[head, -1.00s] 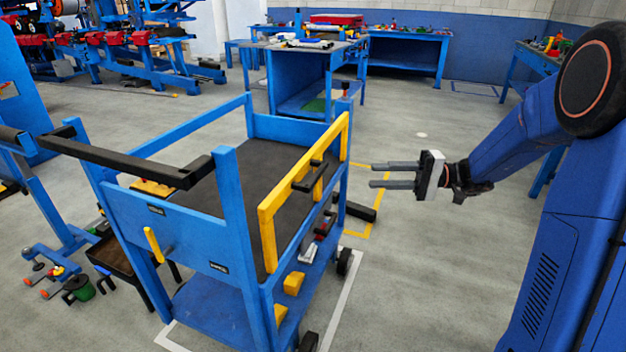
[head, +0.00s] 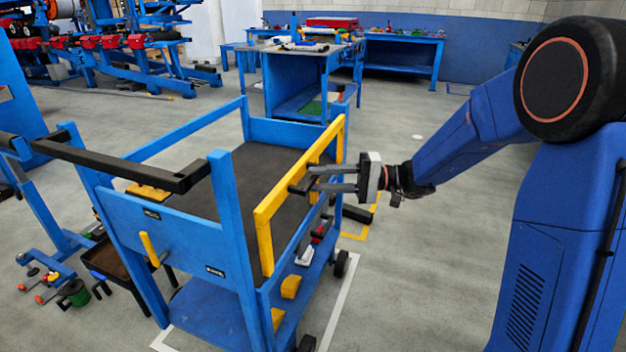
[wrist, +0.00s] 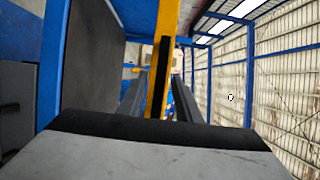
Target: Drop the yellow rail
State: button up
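The yellow rail (head: 296,195) stands raised along the right side of the blue cart (head: 187,235). A black handle (head: 303,181) sticks out from its outer face. My gripper (head: 312,178) is open, with its two grey fingers pointing left at the handle. In the wrist view the yellow rail (wrist: 166,40) and its black handle (wrist: 160,72) show between the two fingers, with gaps on both sides. The fingertips overlap the handle in the head view; I cannot tell whether they touch it.
A black bar (head: 125,163) lies across the cart's near left posts. Yellow blocks (head: 291,285) lie on the lower shelf. A blue workbench (head: 300,85) stands behind the cart.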

jog(key=shift+a, duration=1.15)
grip_shut()
jog(key=shift+d+f, duration=0.1)
jog(key=shift+d, duration=0.05)
